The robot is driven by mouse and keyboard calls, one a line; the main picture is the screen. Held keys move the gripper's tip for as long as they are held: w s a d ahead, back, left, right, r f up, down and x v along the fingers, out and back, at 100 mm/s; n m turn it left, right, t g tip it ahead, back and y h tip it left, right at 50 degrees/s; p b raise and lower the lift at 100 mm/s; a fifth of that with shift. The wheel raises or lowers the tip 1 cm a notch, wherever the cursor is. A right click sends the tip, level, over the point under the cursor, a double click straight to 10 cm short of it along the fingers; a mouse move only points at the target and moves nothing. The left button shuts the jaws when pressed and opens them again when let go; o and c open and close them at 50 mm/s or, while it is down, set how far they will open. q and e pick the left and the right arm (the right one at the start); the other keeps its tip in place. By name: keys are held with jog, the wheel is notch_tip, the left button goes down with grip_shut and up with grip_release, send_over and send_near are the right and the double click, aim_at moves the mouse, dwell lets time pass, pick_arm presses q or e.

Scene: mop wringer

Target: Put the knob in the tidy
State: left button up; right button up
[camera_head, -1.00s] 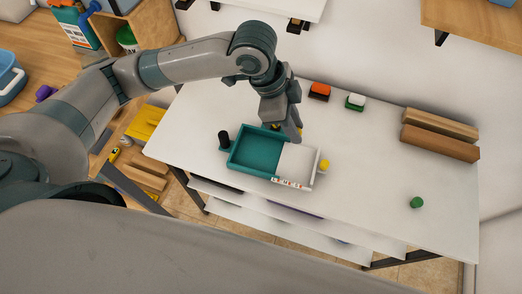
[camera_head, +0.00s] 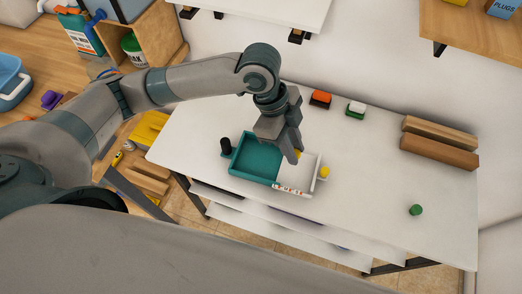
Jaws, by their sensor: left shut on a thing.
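The tidy is a shallow tray on the white table, with a teal compartment (camera_head: 250,162) on the left and a white compartment (camera_head: 301,176) on the right. Small lettering on its front edge is too small to read. My left gripper (camera_head: 294,157) is over the tidy, near the line between the compartments. It is shut on a small yellow thing (camera_head: 299,154), probably the knob, mostly hidden by the fingers. I cannot tell its height above the tray floor. A second yellow piece (camera_head: 325,172) is at the tidy's right side. My right gripper is out of view.
A black cylinder (camera_head: 226,146) stands left of the tidy. An orange-topped block (camera_head: 320,98) and a white-and-green block (camera_head: 355,110) sit at the back. Wooden beams (camera_head: 438,149) lie at the back right. A green cylinder (camera_head: 416,210) stands at the right; the table between is clear.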

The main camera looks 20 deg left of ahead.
pick_arm(q)
jog(key=a+f, duration=0.1)
jog(key=a, duration=0.2)
jog(key=w+a+f+p, duration=0.1)
jog(key=a+f, duration=0.1)
jog(key=a, duration=0.1)
jog(key=a+f+p, duration=0.1)
jog(key=a+f, duration=0.1)
jog(key=a, duration=0.1)
jog(key=shift+w+f, duration=0.15)
jog(key=shift+w, duration=0.1)
jog(key=shift+d, duration=0.1)
jog(key=shift+f+p, duration=0.15)
jog(key=shift+p, duration=0.2)
notch_tip(320, 180, down, 3)
jog(key=shift+r+p, duration=0.1)
jog(key=shift+p, duration=0.6)
jog(key=shift+f, duration=0.45)
jog(key=shift+f, duration=0.35)
